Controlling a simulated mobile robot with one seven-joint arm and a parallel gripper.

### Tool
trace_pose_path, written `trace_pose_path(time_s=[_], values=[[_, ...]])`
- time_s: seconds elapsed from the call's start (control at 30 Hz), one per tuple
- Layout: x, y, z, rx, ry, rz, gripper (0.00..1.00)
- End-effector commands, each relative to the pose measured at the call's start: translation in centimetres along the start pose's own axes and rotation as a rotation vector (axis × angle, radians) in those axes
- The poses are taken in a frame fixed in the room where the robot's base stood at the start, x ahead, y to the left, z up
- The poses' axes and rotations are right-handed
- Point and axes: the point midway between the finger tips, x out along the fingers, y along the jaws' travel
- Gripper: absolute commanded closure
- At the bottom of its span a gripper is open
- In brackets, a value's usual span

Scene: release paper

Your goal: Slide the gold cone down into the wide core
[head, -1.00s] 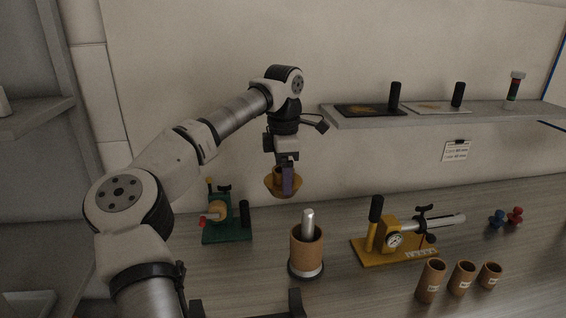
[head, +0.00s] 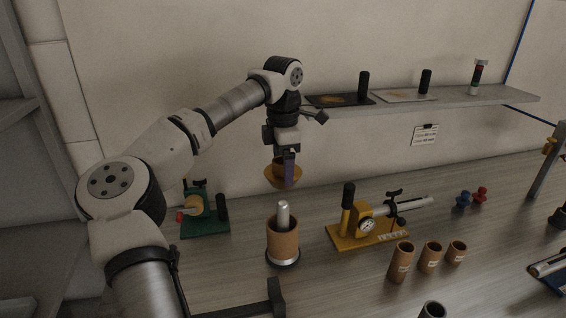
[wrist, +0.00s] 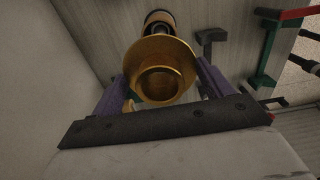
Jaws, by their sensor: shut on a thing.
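My gripper (head: 285,168) is shut on the gold cone (head: 272,176), its purple fingers on either side of it. The cone hangs in the air, wide flange to one side and a hollow opening facing the wrist camera (wrist: 158,82). The wide core (head: 283,241) is a brown cardboard tube standing upright on a round base with a silver ring. A silver post (head: 283,214) rises out of its top. The cone is above the core and apart from it. In the wrist view the core (wrist: 158,22) shows partly behind the cone's flange.
A green fixture (head: 205,226) stands left of the core, and a yellow press with a gauge (head: 368,232) stands right. Several smaller brown tubes (head: 402,262) stand at front right. A wall shelf (head: 450,100) holds flat plates with black handles.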

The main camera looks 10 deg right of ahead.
Motion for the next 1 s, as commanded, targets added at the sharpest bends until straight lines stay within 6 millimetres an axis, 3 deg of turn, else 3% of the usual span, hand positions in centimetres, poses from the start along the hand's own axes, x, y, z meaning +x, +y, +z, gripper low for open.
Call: trace_pose_path(time_s=[0.53,1.0], values=[[4.8,0.0,0.0,0.001,0.000,0.000,0.48],[5.3,0.0,0.0,0.000,0.000,0.001,0.48]])
